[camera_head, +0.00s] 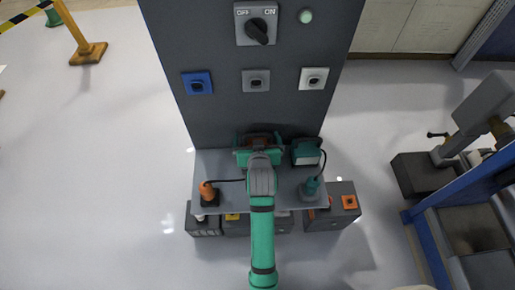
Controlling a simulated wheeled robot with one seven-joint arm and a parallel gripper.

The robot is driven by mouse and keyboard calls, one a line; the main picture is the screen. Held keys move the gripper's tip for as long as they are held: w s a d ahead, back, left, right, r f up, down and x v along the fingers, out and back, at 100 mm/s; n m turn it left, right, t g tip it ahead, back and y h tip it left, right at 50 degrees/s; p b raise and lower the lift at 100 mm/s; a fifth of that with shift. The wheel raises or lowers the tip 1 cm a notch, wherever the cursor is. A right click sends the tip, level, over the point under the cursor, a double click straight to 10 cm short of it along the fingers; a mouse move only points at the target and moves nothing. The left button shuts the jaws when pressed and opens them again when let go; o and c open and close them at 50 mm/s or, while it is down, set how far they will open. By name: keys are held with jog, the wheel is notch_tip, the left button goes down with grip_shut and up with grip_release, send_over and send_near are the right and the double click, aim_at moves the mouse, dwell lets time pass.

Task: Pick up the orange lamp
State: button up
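My gripper (259,153), at the end of my green and grey arm, is over the middle of a grey shelf (228,163). An orange-brown part, seemingly the orange lamp (260,141), shows between its green sides, mostly hidden by the gripper and wrist. I cannot tell whether the gripper touches it or is open or shut. A dark cord runs from there left to an orange plug-like piece (207,189) on a black base at the shelf's left end.
A teal lamp (307,153) stands close right of my gripper, its cord running to a teal piece (312,186). A dark panel with an OFF/ON switch (257,25) rises behind. Boxes (331,210) stand below the shelf. A blue-framed machine (432,240) is at right.

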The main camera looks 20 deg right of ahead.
jog(key=c, duration=1.5)
jog(key=shift+r, duration=0.1)
